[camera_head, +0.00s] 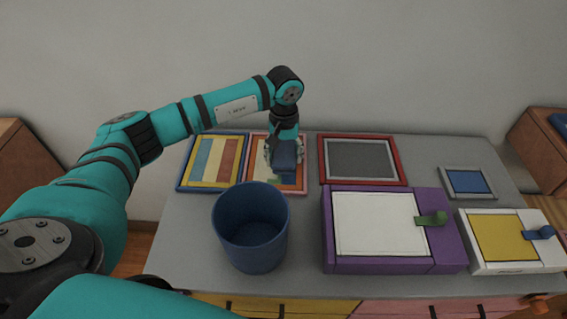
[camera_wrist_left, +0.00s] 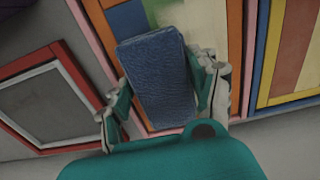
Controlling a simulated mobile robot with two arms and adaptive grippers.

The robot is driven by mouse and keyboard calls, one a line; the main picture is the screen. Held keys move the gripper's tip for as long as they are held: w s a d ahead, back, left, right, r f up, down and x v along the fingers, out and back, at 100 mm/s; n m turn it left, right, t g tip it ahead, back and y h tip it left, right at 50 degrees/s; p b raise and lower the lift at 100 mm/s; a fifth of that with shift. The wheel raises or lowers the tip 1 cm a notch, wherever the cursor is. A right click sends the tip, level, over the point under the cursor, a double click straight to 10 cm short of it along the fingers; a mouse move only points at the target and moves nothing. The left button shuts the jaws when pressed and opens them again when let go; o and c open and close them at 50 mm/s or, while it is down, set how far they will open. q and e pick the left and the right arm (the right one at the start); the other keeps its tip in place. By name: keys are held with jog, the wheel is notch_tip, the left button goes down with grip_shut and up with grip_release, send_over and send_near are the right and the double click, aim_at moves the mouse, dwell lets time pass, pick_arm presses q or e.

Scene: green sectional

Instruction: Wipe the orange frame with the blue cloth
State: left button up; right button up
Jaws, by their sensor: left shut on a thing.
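The orange frame (camera_head: 257,171) lies on the grey tabletop near its back edge, with a multicoloured picture inside; it also shows in the left wrist view (camera_wrist_left: 208,22). My left gripper (camera_head: 285,150) is over this frame and is shut on the blue cloth (camera_wrist_left: 155,80), a folded, textured block. The cloth (camera_head: 285,158) hangs below the fingers over the picture and hides part of it. Whether it touches the surface I cannot tell. My right gripper is not in view.
A blue-yellow striped frame (camera_head: 182,176) lies left and a red frame (camera_head: 322,160) right. A blue bin (camera_head: 250,235) stands in front. A purple box (camera_head: 448,235), a yellow-topped box (camera_head: 500,238) and a small grey frame (camera_head: 467,182) are at right.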

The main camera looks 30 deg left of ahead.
pick_arm(q)
jog(key=shift+w+a+f+b, duration=0.1)
jog(key=shift+w+a+b, duration=0.3)
jog(key=shift+w, duration=0.25)
jog(key=shift+s+d+p, duration=0.25)
jog(key=shift+s+p, duration=0.05)
jog(key=shift+s, duration=0.1)
jog(key=shift+s+d+p, duration=0.25)
jog(key=shift+s+d, duration=0.1)
jog(key=shift+s, duration=0.4)
jog(key=shift+s+d+p, duration=0.2)
jog(key=shift+s+d, duration=0.15)
jog(key=shift+s, duration=0.4)
jog(key=shift+w+a+b, duration=0.25)
jog(key=shift+w+b, duration=0.35)
jog(key=shift+w+a+b, duration=0.25)
jog(key=shift+w+b, duration=0.2)
jog(key=shift+w, duration=0.1)
jog(key=shift+w+a+f, duration=0.1)
jog(key=shift+w+a, duration=0.1)
jog(key=shift+w, duration=0.15)
jog(key=shift+w+a+b, duration=0.25)
jog(key=shift+w+b, duration=0.2)
jog(key=shift+b, duration=0.1)
jog(key=shift+s+d+p, duration=0.25)
jog(key=shift+s, duration=0.3)
jog(key=shift+s+d+p, duration=0.2)
jog(key=shift+s+d, duration=0.05)
jog(key=shift+s, duration=0.25)
